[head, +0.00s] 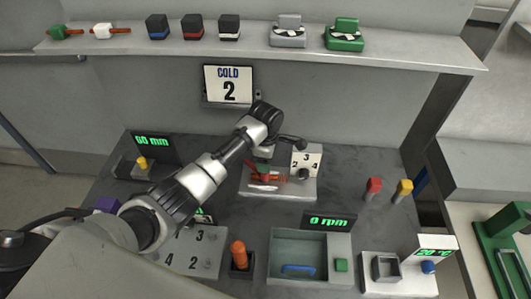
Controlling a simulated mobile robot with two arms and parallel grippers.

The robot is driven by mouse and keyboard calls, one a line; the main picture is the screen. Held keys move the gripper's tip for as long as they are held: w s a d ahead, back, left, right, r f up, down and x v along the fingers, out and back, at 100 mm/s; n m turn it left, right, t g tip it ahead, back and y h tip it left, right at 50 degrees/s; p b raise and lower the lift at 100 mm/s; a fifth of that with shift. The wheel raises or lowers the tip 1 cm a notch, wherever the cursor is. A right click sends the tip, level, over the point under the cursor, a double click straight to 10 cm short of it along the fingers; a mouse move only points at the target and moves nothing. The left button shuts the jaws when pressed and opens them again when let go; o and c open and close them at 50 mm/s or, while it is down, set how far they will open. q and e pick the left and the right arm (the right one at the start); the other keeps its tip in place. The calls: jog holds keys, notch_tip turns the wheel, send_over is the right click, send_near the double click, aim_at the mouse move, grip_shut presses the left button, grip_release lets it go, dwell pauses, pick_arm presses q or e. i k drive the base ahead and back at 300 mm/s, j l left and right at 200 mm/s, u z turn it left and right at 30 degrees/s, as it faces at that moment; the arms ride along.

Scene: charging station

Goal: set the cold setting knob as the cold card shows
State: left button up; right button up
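The cold card (229,84) hangs on the back wall and reads "COLD 2". Below it, a grey unit (300,188) stands on the bench with a white plate (308,160) showing 2, 3 and 4. A red part (267,179) with a little green is on this unit, partly hidden by my gripper. I cannot tell for sure whether it is the cold setting knob or where it points. My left gripper (275,150) is just above this unit, left of the plate; its finger opening is unclear. My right gripper is not in view.
A unit with a 20 °C display (434,248) and blue knob (428,267) stands front right. A grey tray (299,244) is at front middle, beside an orange peg (239,255). Red (374,187) and yellow (404,189) pegs stand right. A shelf (260,48) spans above.

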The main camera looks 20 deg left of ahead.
aim_at(304, 174)
jog(key=k+l, duration=0.25)
jog(key=k, duration=0.25)
jog(key=k+l, duration=0.25)
jog(key=k, duration=0.2)
jog(key=k+l, duration=0.2)
jog(key=k, duration=0.3)
